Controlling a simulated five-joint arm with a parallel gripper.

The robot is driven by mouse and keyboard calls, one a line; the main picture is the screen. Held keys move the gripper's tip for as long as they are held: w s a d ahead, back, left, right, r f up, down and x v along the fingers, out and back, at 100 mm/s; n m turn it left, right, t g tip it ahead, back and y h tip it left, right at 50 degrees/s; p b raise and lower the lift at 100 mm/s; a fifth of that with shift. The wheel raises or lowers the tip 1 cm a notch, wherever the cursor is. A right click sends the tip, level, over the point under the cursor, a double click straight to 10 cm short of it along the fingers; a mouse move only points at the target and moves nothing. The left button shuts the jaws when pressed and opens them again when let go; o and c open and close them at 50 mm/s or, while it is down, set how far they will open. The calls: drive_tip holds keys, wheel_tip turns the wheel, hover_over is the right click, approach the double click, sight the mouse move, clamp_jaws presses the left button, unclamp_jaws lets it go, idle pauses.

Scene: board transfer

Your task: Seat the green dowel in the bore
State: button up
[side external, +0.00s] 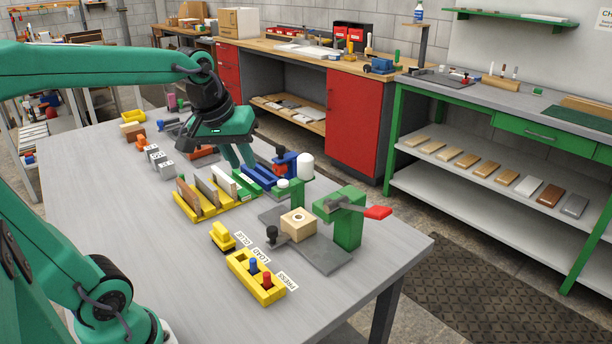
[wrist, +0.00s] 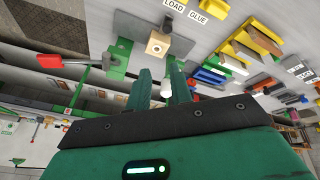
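A pale wooden block (side external: 297,227) with a dark round bore in its top sits on a grey plate near the front right of the table. It also shows in the wrist view (wrist: 157,45). A yellow holder (side external: 243,277) holds a blue peg and a red peg. I cannot pick out the green dowel for certain; a green upright piece (side external: 297,192) stands behind the block beside white-topped items. My gripper (side external: 240,166) is above the table's far side, beyond the yellow rack. In the wrist view its green fingers (wrist: 163,76) are apart, with nothing visibly held between them.
A green clamp (side external: 348,222) with a red handle stands right of the block, and a black knob (side external: 272,233) is to its left. A yellow rack (side external: 206,208) holds several upright boards. Blue and green trays lie near my gripper.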

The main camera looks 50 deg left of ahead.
drive_tip(key=w+a+n+g, duration=0.1)
drive_tip(key=w+a+n, duration=0.65)
drive_tip(key=a, duration=0.45)
drive_tip(key=n+g+h, duration=0.1)
drive_tip(key=n+g, duration=0.2)
drive_tip(key=n, duration=1.6)
hover_over(182, 175)
wheel_tip(182, 175, down, 20)
drive_tip(key=shift+w+a+f, duration=0.1)
drive_tip(key=shift+a+f, duration=0.15)
drive_tip(key=shift+f, duration=1.3)
drive_tip(key=shift+f, duration=2.6)
